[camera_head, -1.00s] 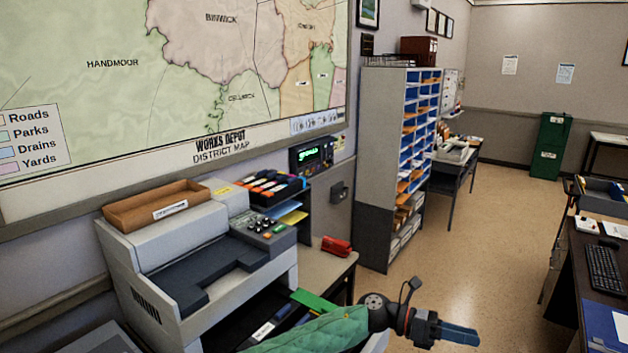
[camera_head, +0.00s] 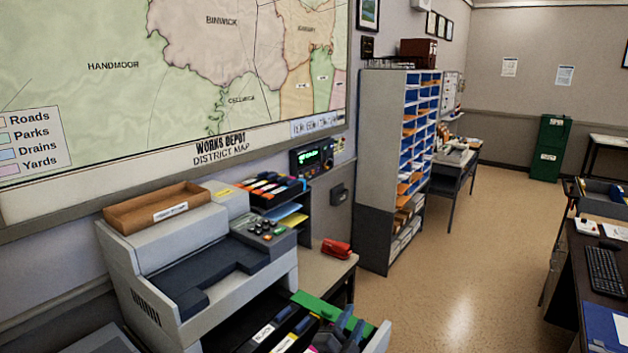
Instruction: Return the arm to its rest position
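My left gripper (camera_head: 350,324) shows at the bottom edge, low over the right end of an open drawer in the grey office machine (camera_head: 150,255). Its two bluish fingers point up in the picture and lie close together. I see nothing held between them, but whether they are open or shut is unclear. The rest of my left arm is below the picture. My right gripper is not in view.
The drawer holds several dark cartridges with white labels (camera_head: 264,333) and has a green strip (camera_head: 318,307). A red stapler (camera_head: 337,247) lies on the table behind. A pigeonhole cabinet (camera_head: 376,165) stands beyond. Floor (camera_head: 470,270) at the right is clear.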

